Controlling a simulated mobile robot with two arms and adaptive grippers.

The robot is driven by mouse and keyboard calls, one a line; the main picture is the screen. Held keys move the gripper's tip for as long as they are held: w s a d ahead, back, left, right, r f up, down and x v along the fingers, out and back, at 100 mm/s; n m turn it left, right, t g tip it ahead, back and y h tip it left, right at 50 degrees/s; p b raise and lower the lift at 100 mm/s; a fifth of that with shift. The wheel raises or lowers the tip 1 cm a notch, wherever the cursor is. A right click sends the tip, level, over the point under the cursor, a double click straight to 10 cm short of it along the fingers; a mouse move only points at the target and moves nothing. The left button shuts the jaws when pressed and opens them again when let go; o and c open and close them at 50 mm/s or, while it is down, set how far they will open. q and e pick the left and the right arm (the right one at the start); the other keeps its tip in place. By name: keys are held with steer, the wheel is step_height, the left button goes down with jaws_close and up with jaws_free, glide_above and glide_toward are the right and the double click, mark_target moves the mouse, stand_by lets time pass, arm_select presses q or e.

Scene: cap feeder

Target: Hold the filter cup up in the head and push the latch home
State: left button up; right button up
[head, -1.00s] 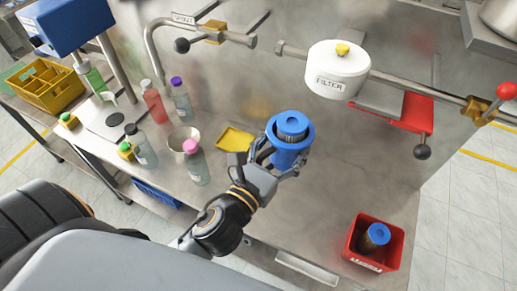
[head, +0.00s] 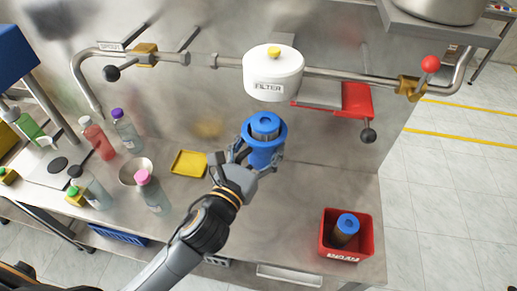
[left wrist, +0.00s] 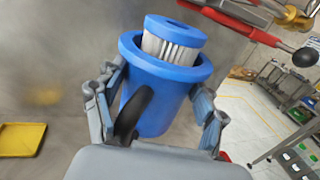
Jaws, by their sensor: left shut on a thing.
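The blue filter cup (head: 264,150) is upright in my left gripper (head: 254,160), with a white pleated cartridge with a blue top in it. In the left wrist view the two fingers are on either side of the cup (left wrist: 158,100), and the cartridge (left wrist: 172,48) stands out of its mouth. The white filter head (head: 273,75), labelled FILTER, is on the pipe just above the cup, with a gap between them. The red latch piece (head: 356,99) with a dark ball knob (head: 368,135) is right of the head. My right gripper is not in view.
A red bin (head: 328,250) holding a blue-capped dark cartridge (head: 345,229) stands at the bench's right. A yellow tray (head: 188,164), a bowl (head: 136,171) and several bottles are at left. A red-knobbed valve (head: 430,65) is on the pipe. The bench's middle front is clear.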

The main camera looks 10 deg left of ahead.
arm_select(q)
steer(key=shift+w+r, duration=0.2)
steer(key=shift+w, duration=1.4)
steer(key=w+r+p, duration=0.4)
steer(key=w+r, duration=0.1)
steer(key=w, duration=0.1)
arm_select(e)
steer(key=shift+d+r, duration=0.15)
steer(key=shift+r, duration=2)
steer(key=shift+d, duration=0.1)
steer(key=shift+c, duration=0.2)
